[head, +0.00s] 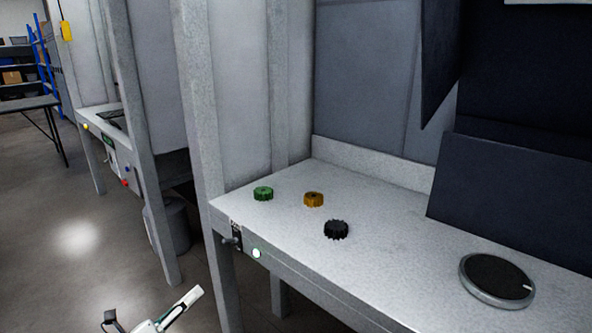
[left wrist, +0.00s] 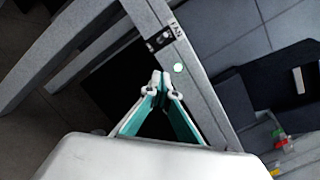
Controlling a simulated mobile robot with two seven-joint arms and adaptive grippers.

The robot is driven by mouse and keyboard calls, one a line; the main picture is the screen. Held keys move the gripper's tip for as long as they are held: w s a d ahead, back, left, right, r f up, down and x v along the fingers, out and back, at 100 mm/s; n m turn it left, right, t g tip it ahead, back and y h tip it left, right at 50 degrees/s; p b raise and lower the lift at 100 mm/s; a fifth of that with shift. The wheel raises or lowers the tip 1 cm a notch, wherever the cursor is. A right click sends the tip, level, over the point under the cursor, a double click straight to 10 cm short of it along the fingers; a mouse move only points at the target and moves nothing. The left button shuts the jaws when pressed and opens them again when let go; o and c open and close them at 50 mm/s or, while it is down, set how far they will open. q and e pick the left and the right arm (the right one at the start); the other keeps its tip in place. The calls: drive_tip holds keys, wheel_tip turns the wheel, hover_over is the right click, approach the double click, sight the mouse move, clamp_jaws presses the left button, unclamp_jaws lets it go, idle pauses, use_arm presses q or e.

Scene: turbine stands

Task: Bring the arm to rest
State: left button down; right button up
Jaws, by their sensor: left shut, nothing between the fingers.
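My left gripper (left wrist: 162,85) is shut, its teal-lined fingertips meeting with nothing between them. In the head view only a part of my left arm's end (head: 160,319) shows, at the bottom edge, in front of and below the workbench (head: 400,213). In the left wrist view the fingers appear over the bench's front edge, close to the labelled switch (left wrist: 160,40) and the lit white button (left wrist: 179,68). I cannot tell whether they touch the bench. My right gripper is not in view.
On the bench are a green knob-like gear (head: 263,193), an orange one (head: 313,199), a black one (head: 336,230) and a round dark disc (head: 497,279). A lever switch (head: 232,240) sits on the front edge. Posts (head: 205,130) stand at left. Open floor (head: 60,240) lies farther left.

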use_arm(q)
drive_tip(key=s+d+f+n+g+y+p, duration=0.2)
drive_tip(key=s+d+f+n+p, duration=0.1)
drive_tip(key=s+n, duration=0.6)
drive_tip(key=s+d+f+n+g+y+p, duration=0.2)
drive_tip(key=s+f+n, duration=0.3)
drive_tip(key=s+n, duration=0.4)
drive_tip(key=s+d+f+n+g+y+p, duration=0.2)
drive_tip(key=s+d+f+n+p, duration=0.2)
drive_tip(key=s+n, duration=0.6)
drive_tip(key=s+f, duration=0.1)
drive_tip(key=s, duration=0.1)
drive_tip(key=shift+s, duration=0.3)
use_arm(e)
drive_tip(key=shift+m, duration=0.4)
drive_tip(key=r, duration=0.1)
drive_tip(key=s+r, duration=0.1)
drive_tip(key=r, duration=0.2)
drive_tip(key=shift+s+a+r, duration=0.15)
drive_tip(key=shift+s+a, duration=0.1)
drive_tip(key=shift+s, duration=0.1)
